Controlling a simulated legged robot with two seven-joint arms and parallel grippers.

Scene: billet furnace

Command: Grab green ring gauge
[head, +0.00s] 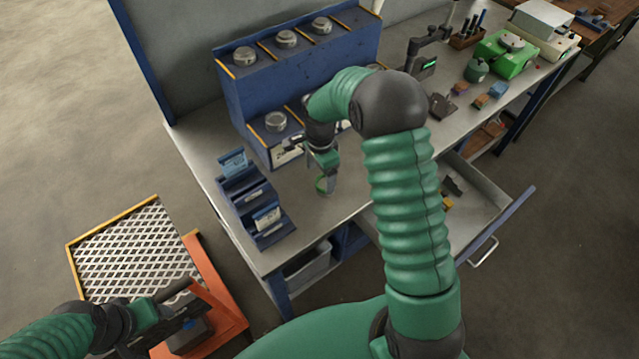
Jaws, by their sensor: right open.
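A small green ring-like piece (322,184), apparently the green ring gauge, shows on the grey bench top right at the fingertips of my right gripper. The fingers partly cover it, and I cannot tell whether they touch it. My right gripper (326,180) points down over the bench in front of the blue rack and is open. My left gripper (195,308) is at the lower left, over the orange-framed stand. Its fingers are dark and small, so I cannot tell whether it is open or shut.
A blue rack (290,85) with several round metal gauges stands behind my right gripper. A blue stepped holder (255,200) is left of it. An open drawer (490,200) juts out at right. A mesh-topped stand (130,250) is at left. Green equipment (505,55) stands far right.

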